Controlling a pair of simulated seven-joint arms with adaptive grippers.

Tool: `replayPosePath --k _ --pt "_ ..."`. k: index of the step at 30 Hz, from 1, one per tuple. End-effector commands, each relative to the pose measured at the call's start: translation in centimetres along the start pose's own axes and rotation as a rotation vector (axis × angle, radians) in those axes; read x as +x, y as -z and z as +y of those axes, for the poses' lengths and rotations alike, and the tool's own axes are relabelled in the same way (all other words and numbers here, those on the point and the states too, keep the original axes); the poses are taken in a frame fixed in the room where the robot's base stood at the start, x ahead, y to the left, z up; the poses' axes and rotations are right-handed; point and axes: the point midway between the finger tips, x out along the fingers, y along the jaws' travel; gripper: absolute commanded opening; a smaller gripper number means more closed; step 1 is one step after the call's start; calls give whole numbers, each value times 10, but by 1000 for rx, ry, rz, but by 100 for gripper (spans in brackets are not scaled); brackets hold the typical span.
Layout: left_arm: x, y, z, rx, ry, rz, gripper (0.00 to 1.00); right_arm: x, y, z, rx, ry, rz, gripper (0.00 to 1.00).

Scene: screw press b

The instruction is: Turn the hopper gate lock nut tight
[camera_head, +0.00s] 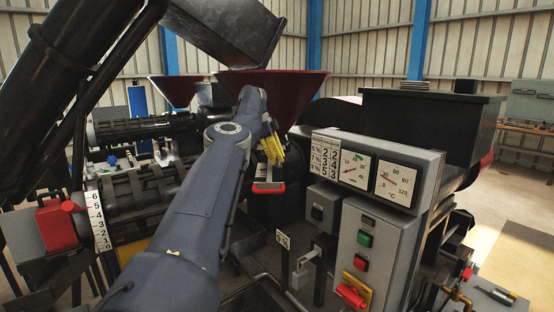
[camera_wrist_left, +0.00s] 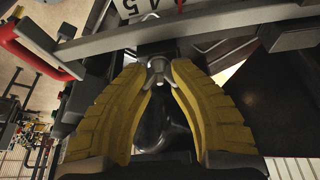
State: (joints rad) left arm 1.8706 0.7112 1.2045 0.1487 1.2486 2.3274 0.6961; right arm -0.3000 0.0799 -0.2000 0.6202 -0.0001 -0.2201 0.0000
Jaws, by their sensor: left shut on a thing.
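The hopper gate lock nut (camera_wrist_left: 157,73) is a small grey metal piece with short wings, seen between my yellow fingertips in the left wrist view. My left gripper (camera_wrist_left: 159,68) is shut on it, with one finger on each side. In the head view my left gripper (camera_head: 272,150) is below the dark red hopper (camera_head: 285,85), and its fingers hide the nut. The gate's red handle (camera_head: 269,187) hangs just below the fingers. The handle also shows at the upper left of the left wrist view (camera_wrist_left: 38,47). My right gripper is in neither view.
A grey control box with dials and buttons (camera_head: 372,235) stands close on the right. A padlocked lever (camera_head: 299,275) is in front of it. A red block with a numbered scale (camera_head: 100,222) is at the left. Black press barrels lie behind my arm.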

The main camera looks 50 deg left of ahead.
Motion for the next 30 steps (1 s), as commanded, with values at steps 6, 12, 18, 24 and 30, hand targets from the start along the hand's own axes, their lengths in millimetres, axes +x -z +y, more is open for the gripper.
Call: replayPosePath --k 6,12,18,24,30 --pt "5 9 2 9 -13 9 0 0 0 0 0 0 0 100" --pt "5 9 2 9 -14 8 43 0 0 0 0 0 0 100" --pt "6 9 2 9 -14 9 58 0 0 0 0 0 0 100" --pt "4 7 2 8 -10 6 71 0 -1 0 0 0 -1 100" --pt "3 4 1 3 -7 3 71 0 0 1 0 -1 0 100"
